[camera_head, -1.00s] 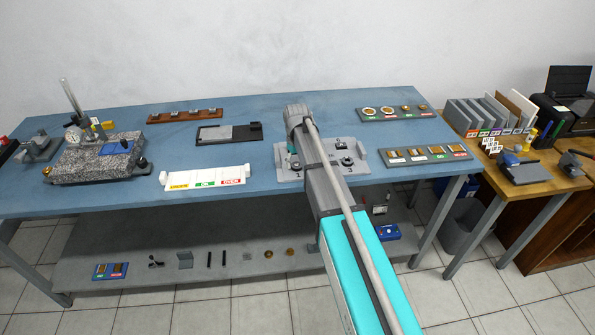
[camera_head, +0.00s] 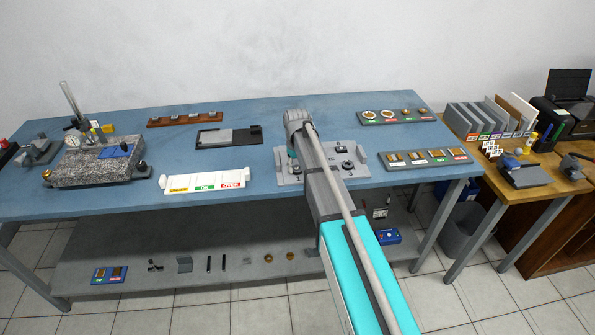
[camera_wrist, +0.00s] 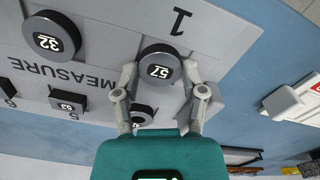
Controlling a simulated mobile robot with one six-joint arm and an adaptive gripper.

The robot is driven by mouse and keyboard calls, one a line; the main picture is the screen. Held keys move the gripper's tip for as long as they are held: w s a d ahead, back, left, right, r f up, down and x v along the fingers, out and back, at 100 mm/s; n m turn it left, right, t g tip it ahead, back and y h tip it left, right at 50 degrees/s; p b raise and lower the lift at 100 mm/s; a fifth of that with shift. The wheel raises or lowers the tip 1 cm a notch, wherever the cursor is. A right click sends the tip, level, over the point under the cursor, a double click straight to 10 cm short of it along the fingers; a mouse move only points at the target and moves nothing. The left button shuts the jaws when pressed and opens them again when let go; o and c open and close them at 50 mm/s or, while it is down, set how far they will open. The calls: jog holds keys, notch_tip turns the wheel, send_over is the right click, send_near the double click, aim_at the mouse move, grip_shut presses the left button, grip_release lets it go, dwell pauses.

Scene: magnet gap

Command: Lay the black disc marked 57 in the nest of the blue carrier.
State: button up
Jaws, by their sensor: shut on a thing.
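The black disc marked 57 (camera_wrist: 158,66) is between the fingertips of my gripper (camera_wrist: 159,76) in the wrist view, beside the printed 1 of the grey MEASURE tray (camera_wrist: 105,35). My gripper is shut on it; I cannot tell whether the disc still touches the tray. In the head view my arm hides the gripper and this disc, over the grey tray (camera_head: 285,160). A blue plate that looks like the carrier (camera_head: 117,151) lies on the speckled granite block (camera_head: 85,172) at the left. Its nest is too small to make out.
A white UNDER/OK/OVER tray (camera_head: 206,183) and a dark fixture (camera_head: 228,137) stand between the tray and granite. A dial gauge stand (camera_head: 73,105) rises behind the blue plate.

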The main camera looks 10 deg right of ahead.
jog(key=shift+r+p, duration=2.4)
jog(key=shift+r, duration=0.1)
